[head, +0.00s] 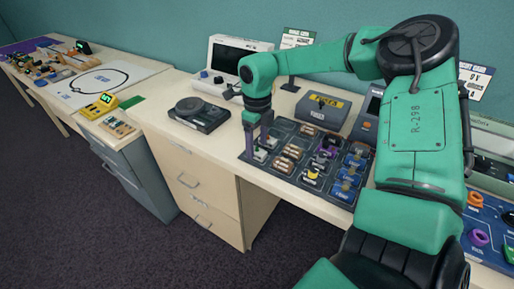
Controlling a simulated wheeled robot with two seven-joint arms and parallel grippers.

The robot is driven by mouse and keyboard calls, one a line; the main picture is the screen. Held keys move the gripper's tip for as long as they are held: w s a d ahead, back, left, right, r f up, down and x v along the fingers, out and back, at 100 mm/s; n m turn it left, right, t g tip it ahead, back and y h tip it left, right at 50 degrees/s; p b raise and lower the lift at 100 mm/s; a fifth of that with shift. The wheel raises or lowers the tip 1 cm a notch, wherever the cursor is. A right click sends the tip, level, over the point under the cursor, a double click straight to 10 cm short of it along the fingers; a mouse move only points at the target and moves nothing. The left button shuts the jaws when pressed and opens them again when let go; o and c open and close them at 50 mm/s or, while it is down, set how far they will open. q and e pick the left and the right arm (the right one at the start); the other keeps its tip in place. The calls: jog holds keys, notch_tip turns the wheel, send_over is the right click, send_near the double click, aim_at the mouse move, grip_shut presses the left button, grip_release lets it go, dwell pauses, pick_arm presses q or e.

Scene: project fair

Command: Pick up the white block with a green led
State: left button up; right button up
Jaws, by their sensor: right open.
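My right gripper (259,138) points down over the left end of a dark parts tray (283,124). Its jaws are open around or just above small white blocks (261,154) in the tray's left column. I cannot tell whether the fingers touch a block. A green spot shows near the fingertips, but the LED block is too small and partly hidden to be sure of. My left gripper is not in view.
The tray also holds brown, purple, yellow and blue blocks (345,185). A black scale-like device (199,113) stands left of it, a white monitor unit (213,79) behind. A dark box (323,108) stands behind the tray. My right arm covers much of the right side.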

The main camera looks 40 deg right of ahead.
jog(key=shift+a+f, duration=0.1)
jog(key=shift+f, duration=0.6)
grip_shut()
